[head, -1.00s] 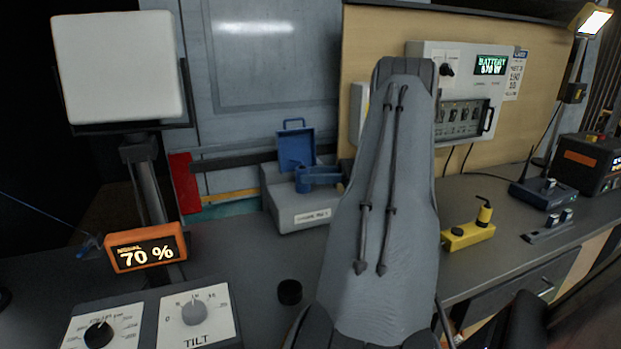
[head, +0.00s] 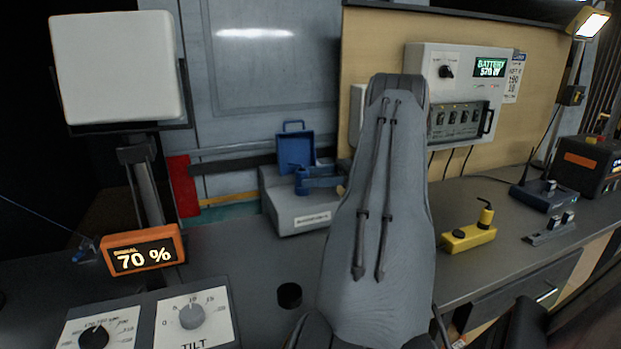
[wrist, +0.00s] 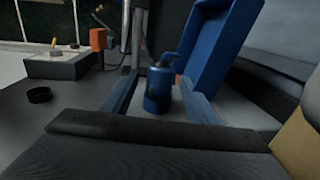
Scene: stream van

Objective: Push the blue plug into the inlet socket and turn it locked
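The blue plug (head: 301,181) stands upright at the top of a grey inlet box (head: 286,213), in front of its raised blue lid (head: 296,152). In the wrist view the plug (wrist: 157,92) has a bent cable at its top, and the lid (wrist: 218,40) stands behind it to the right. My gripper (wrist: 158,86) reaches in from the right in the head view. Its two blue-grey fingers are apart, one on each side of the plug, with a visible gap on both sides. The socket opening is hidden beneath the plug; I cannot tell how deep the plug sits.
A black knob-like puck (head: 289,295) lies on the bench in front of the box. An orange 70 % display (head: 143,251) and a tilt dial panel (head: 193,320) are at left. A yellow tool (head: 468,236) and a battery panel (head: 460,95) are at right.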

